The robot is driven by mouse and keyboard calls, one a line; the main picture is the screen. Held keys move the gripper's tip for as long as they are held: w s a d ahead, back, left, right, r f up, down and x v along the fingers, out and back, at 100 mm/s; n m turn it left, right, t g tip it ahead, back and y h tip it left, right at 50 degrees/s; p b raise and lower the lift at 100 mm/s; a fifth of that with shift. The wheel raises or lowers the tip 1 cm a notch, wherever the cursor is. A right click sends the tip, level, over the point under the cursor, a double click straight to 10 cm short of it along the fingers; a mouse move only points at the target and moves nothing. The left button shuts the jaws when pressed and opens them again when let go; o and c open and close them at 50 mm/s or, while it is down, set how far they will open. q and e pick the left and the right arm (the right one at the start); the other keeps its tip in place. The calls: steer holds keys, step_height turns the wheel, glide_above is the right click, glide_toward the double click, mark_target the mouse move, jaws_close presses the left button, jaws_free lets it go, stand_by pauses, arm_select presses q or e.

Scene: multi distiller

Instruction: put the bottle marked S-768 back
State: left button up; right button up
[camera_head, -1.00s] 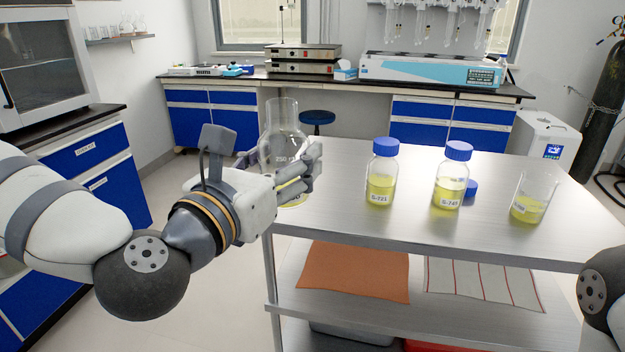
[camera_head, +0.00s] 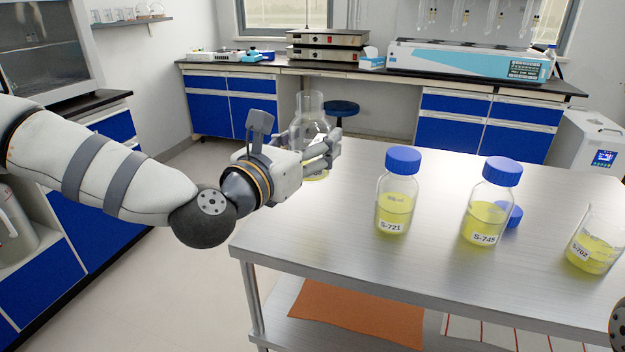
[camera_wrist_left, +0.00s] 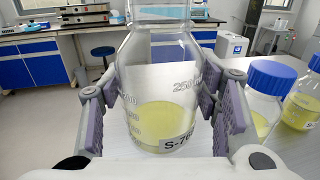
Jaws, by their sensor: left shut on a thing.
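The clear glass bottle (camera_head: 309,112) has no cap, a little yellow liquid and a label partly hidden by my fingers. My left gripper (camera_head: 322,150) is shut around it at the far left of the steel table. In the left wrist view the bottle (camera_wrist_left: 158,85) stands upright between the finger pads (camera_wrist_left: 165,108), and its label begins "S-76", with the last digit unclear. I cannot tell whether its base touches the table top. My right gripper is out of view.
On the steel table (camera_head: 330,225) stand capped bottles S-721 (camera_head: 396,200) and S-745 (camera_head: 487,210). A loose blue cap (camera_head: 514,216) lies behind S-745, and beaker S-702 (camera_head: 592,245) stands at the right. The back counter (camera_head: 380,72) carries instruments. The table's front left is clear.

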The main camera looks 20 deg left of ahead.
arm_select(q)
steer(key=w+f, duration=0.2)
steer(key=f, duration=0.1)
steer(key=w+a+f, duration=0.1)
steer(key=f, duration=0.1)
steer(key=shift+w+a+f+b, duration=0.1)
steer(key=shift+w+f+b, duration=0.05)
steer(key=shift+w+b, duration=0.25)
steer(key=f, duration=0.3)
steer(key=shift+w+f, duration=0.2)
steer(key=shift+f, duration=0.05)
steer(key=shift+r, duration=0.1)
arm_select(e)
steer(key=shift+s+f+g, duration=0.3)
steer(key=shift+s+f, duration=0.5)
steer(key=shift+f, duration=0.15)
arm_select(q)
steer(key=shift+b, duration=0.3)
steer(key=o, duration=1.5)
steer(key=shift+f, duration=0.2)
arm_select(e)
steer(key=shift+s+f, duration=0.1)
